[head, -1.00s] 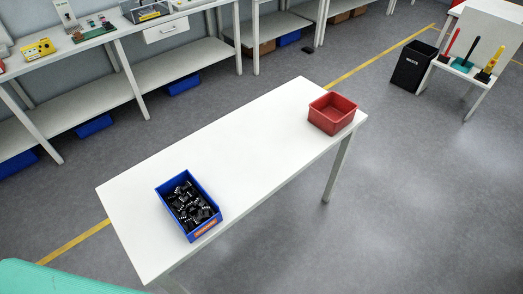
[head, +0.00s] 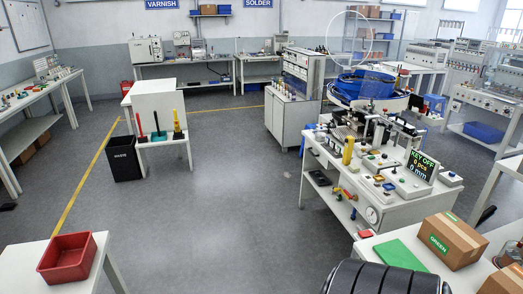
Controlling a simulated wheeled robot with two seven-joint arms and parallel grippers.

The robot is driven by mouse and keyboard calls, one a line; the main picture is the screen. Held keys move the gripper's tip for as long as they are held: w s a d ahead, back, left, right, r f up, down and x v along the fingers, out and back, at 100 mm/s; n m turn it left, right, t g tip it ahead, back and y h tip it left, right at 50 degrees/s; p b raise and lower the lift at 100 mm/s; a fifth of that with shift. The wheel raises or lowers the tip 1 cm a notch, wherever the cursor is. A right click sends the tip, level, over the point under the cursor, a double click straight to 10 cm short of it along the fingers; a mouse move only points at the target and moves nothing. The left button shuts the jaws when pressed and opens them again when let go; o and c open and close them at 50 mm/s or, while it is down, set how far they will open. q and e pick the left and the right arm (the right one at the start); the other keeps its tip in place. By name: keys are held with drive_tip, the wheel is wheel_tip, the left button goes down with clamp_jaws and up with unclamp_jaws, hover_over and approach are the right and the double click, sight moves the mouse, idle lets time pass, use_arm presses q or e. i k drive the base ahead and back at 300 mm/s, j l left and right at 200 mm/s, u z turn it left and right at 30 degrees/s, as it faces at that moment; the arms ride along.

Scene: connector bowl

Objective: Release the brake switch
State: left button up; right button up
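A machine bench (head: 372,212) stands right of the middle in the head view, with a feeder with a blue bowl (head: 362,84) behind it. Its display (head: 421,166) reads "KEY OFF", "0 pcs" and "0 mm". Small coloured buttons and switches sit on the bench top left of the display and around it. I cannot tell which of them is the brake switch or how it is set. A yellow upright part (head: 348,150) stands at the bench's left side. Neither of my grippers is in view.
A red bin (head: 67,258) sits on a white table at lower left. A black waste bin (head: 124,158) stands beside a small tool stand. Cardboard boxes (head: 452,240) and a green mat (head: 400,256) lie at lower right, near a black ribbed cylinder (head: 385,280). The middle floor is clear.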

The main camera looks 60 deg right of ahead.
sight(365, 234)
drive_tip(key=z, duration=2.7)
